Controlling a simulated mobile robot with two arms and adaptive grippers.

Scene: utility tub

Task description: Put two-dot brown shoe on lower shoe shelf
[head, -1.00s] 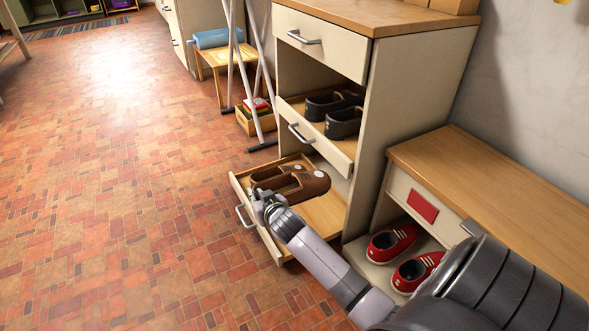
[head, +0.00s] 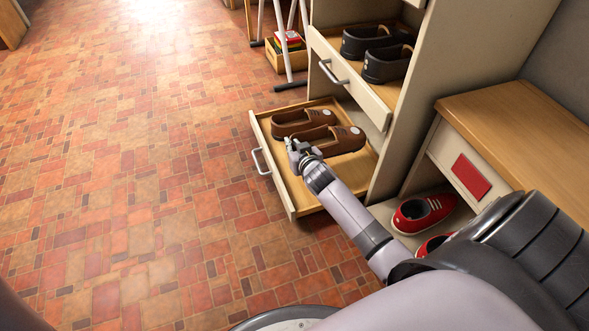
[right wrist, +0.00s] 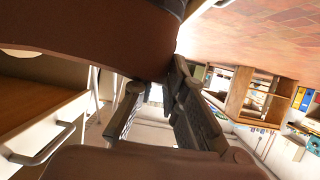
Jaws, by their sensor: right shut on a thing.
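Two brown shoes lie side by side on the pulled-out lower shoe shelf (head: 282,186), a wooden tray with a pale front and a metal handle. The far brown shoe (head: 290,122) and the near brown shoe (head: 335,142) each show a pale dot; I cannot tell the full dot counts. In the right wrist view, brown shoe surface (right wrist: 95,40) fills the top beside the dark fingers (right wrist: 160,110). The shoe's underside contact is hidden. My left gripper is out of view.
A middle shelf (head: 345,80) above holds dark shoes (head: 385,60). Red shoes (head: 422,212) sit under a wooden bench (head: 515,120) at right. A crate (head: 288,60) and white poles stand behind. The tiled floor at left is clear.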

